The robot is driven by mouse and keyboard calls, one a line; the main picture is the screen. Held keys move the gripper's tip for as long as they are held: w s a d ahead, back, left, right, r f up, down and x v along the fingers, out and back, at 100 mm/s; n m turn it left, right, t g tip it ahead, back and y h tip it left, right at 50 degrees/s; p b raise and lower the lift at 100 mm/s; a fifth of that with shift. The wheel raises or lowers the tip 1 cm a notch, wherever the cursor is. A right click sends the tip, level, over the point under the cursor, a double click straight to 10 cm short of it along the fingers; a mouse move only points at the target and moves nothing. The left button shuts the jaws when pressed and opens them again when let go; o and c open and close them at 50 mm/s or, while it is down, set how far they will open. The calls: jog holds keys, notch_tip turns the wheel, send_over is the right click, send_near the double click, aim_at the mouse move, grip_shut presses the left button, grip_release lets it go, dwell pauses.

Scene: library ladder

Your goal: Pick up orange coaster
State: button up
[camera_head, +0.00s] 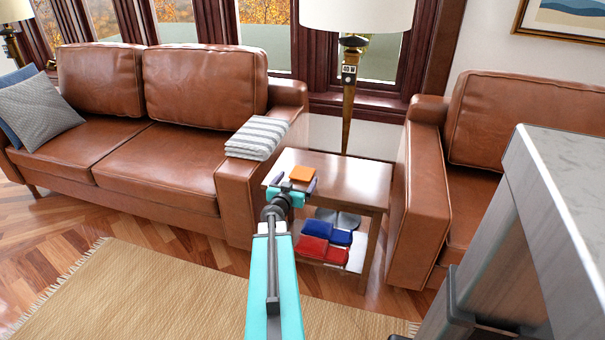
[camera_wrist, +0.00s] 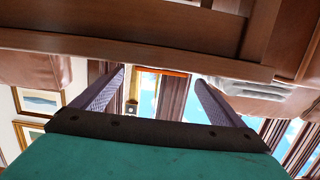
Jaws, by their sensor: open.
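The orange coaster (camera_head: 301,173) lies flat on top of the wooden side table (camera_head: 345,182), close to its front left part. My gripper (camera_head: 294,184) is at the table's front edge, open, with its two dark fingers spread to either side of the coaster in the head view. In the wrist view my gripper (camera_wrist: 158,80) shows two separated fingers with nothing between them. A thin orange edge of the coaster (camera_wrist: 163,71) shows just beyond the fingertips. I cannot tell whether the fingers touch it.
A folded striped blanket (camera_head: 257,138) lies on the left sofa's arm. A lamp (camera_head: 349,90) stands behind the table. Red cushions or cloths (camera_head: 320,249) and blue ones (camera_head: 334,228) are on the lower shelf. The brown sofa (camera_head: 175,160) and armchair (camera_head: 425,190) flank the table closely.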

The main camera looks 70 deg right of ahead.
aim_at(302, 172)
jog(key=shift+w+d+f+b, duration=0.1)
jog(key=shift+d+f+b, duration=0.15)
jog(key=shift+d, duration=0.35)
jog(key=shift+d+f+b, duration=0.15)
jog(key=shift+d+b, duration=0.1)
jog(key=shift+d, duration=0.35)
jog(key=shift+d+b, duration=0.3)
jog(key=shift+d, duration=0.85)
jog(key=c, duration=1.2)
jog(key=shift+r, duration=0.1)
jog(key=shift+r+p, duration=3.05)
jog(key=shift+r, duration=1.8)
